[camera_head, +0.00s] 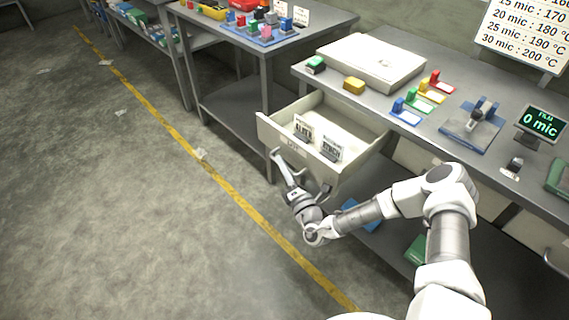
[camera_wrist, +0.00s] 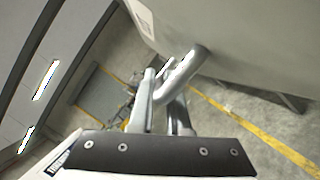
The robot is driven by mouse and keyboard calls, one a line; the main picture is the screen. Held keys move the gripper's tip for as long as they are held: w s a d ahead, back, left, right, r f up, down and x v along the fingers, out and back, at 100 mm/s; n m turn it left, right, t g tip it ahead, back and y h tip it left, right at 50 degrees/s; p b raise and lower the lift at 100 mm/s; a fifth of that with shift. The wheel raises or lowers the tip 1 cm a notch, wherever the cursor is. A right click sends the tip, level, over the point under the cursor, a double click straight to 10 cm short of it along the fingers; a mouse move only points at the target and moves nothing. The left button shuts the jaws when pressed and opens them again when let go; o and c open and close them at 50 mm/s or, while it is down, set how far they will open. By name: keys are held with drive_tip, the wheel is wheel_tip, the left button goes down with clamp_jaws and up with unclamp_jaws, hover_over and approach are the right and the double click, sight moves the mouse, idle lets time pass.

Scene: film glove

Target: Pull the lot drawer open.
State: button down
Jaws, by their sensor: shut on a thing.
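The lot drawer (camera_head: 296,158) is a pale box under the workbench on the right, and it stands pulled well out in the head view. Its inside shows, with two small lettered cards (camera_head: 303,127) standing in it. A grey bar handle (camera_head: 281,164) is on its front; in the wrist view the handle (camera_wrist: 188,67) is a round metal bar. My gripper (camera_head: 295,190) is at the handle, in front of the drawer. In the wrist view its fingers (camera_wrist: 160,92) are shut around the bar. Part of the grip is hidden by the fingers.
The workbench (camera_head: 405,122) above carries a large pale box (camera_head: 371,62), coloured blocks, a clamp-like device (camera_head: 473,124) and a small display (camera_head: 541,122). A second table (camera_head: 232,38) stands behind. The floor left of the drawer is open, with a yellow line (camera_head: 180,136).

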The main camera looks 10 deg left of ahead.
drive_tip(key=c, duration=0.9)
unclamp_jaws()
drive_tip(key=v, duration=1.7)
drive_tip(key=shift+s+d+p, duration=0.15)
drive_tip(key=shift+s+p, duration=0.05)
drive_tip(key=shift+p, duration=0.2)
